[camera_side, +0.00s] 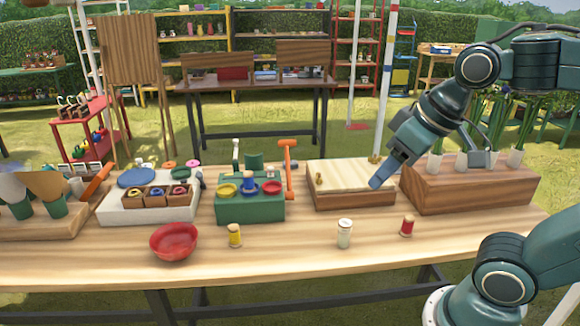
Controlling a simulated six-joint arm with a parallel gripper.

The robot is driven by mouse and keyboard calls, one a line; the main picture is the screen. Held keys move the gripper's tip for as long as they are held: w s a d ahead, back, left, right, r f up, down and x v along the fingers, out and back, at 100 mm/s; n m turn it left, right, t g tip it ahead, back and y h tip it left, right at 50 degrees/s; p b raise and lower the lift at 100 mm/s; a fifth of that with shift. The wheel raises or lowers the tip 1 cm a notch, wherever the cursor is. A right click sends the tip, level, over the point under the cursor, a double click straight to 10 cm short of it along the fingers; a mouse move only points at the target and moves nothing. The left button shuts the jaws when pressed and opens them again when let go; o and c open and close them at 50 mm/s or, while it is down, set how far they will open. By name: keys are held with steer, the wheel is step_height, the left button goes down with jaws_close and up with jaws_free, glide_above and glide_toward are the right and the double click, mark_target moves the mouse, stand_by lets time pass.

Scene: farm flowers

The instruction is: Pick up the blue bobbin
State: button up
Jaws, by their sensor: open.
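A blue spool shape, seemingly the blue bobbin (249,184), stands upright on the green block (250,210) left of the table's middle. A yellow ring lies to its left and a red ring to its right. My gripper (380,180) is open and empty. It reaches down from the upper right, at the right end of the light wooden box, well to the right of the blue bobbin and apart from it. The far finger is hard to make out.
A yellow bobbin (235,236), a white bobbin (344,234) and a red bobbin (407,226) stand along the table's front. A red bowl (173,242) is at left. An orange hammer (289,165) rises beside the green block. The wooden box (352,198) lies between block and gripper.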

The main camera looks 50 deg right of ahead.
steer(key=w+d+r, duration=0.1)
steer(key=w+r, duration=0.2)
steer(key=w, duration=0.7)
steer(key=m+g+h, duration=0.1)
steer(key=m+h, duration=0.1)
steer(key=m, duration=0.1)
glide_above(249, 174)
steer(key=s+a, duration=0.2)
steer(key=s, duration=0.2)
step_height(249, 174, down, 13)
steer(key=shift+s+x, duration=0.15)
steer(key=shift+x, duration=1.95)
steer(key=shift+s+x, duration=0.15)
steer(key=shift+x, duration=2)
steer(key=shift+f, duration=0.15)
steer(key=shift+x, duration=2.55)
steer(key=c, duration=1)
steer(key=shift+r, duration=0.2)
